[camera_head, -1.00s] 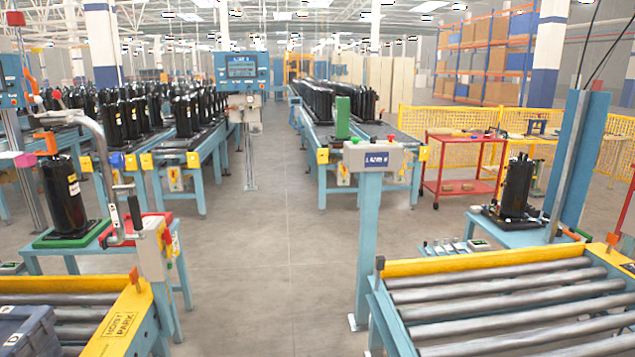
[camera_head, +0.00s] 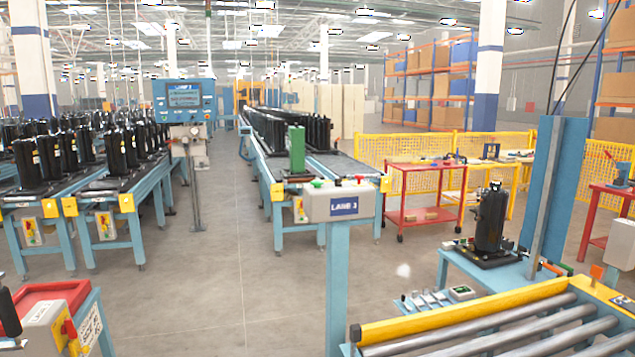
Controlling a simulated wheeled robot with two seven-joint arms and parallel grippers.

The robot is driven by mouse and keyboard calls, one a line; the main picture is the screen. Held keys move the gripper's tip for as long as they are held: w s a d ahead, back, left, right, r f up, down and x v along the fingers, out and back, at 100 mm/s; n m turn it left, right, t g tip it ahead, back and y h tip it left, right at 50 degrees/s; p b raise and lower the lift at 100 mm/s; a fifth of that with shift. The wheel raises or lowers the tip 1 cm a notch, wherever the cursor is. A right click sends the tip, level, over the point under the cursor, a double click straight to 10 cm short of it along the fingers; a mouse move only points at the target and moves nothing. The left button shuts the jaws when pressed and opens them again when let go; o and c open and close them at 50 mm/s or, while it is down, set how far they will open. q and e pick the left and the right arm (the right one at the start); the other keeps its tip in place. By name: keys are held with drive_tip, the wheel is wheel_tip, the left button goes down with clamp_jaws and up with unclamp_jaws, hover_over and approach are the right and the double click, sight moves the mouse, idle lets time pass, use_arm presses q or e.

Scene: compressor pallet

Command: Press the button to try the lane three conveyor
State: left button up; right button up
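The grey control box (camera_head: 340,202) stands on a light blue post (camera_head: 336,275) near the middle of the head view. Its front carries a blue sign (camera_head: 344,206) reading LANE 3. On its top, a green button (camera_head: 317,183) sits at the left and a red button (camera_head: 359,178) at the right. Behind the box, a conveyor (camera_head: 330,165) with yellow end pieces runs away from me. It carries a green block (camera_head: 297,150) near its front end and a row of black compressors (camera_head: 285,132).
A yellow-edged roller conveyor (camera_head: 470,312) fills the lower right. A blue table (camera_head: 490,268) with a black compressor (camera_head: 491,218) stands behind it. A red cart (camera_head: 432,196) stands further back. A grey box (camera_head: 50,325) stands at lower left. Open floor (camera_head: 220,270) lies left of the post.

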use_arm(q)
clamp_jaws()
idle(1.6)
